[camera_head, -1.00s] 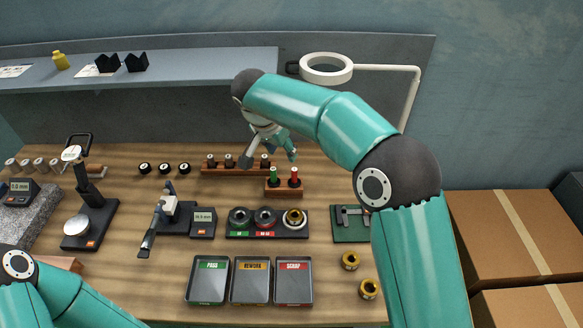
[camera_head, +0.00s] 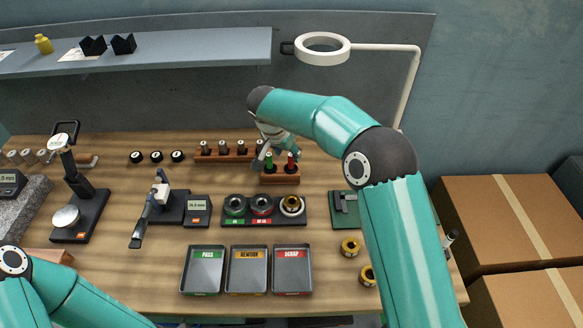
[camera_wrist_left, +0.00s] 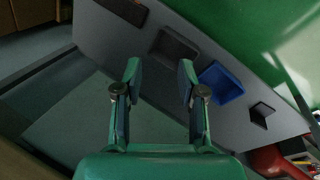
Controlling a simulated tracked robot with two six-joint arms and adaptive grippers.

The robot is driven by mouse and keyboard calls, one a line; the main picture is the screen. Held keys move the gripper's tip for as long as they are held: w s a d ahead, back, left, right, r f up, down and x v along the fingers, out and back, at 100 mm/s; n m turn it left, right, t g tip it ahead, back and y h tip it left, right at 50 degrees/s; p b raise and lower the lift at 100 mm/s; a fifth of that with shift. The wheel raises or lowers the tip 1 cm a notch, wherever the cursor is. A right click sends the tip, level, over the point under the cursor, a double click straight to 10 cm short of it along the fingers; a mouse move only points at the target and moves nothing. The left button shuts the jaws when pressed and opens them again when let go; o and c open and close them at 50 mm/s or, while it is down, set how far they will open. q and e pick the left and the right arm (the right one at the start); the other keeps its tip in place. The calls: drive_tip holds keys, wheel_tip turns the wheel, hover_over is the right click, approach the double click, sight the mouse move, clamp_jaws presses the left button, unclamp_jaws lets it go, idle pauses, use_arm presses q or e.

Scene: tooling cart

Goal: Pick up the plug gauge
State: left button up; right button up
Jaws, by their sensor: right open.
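Plug gauges with a green handle (camera_head: 270,163) and a red handle (camera_head: 291,162) stand upright in a small wooden block (camera_head: 281,178) near the middle of the bench in the head view. My right gripper (camera_head: 277,157) is open, close around or just behind the green handle. One finger shows left of it and the other is near the red one. I cannot tell whether it touches either handle. My left gripper (camera_wrist_left: 158,78) is open and empty in the left wrist view. In the head view only its arm shows, at the lower left.
A wooden rack (camera_head: 226,154) with several dark-topped pieces stands behind the block. A ring-gauge tray (camera_head: 263,218) lies in front, then the pass (camera_head: 203,285), rework (camera_head: 247,286) and scrap (camera_head: 292,286) trays. A ring lamp (camera_head: 322,60) hangs behind the right arm.

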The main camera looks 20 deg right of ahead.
sight(289, 156)
drive_tip(key=x, duration=0.5)
drive_tip(key=shift+s+f, duration=0.1)
drive_tip(key=shift+s, duration=0.1)
drive_tip(key=shift+c, duration=0.3)
clamp_jaws()
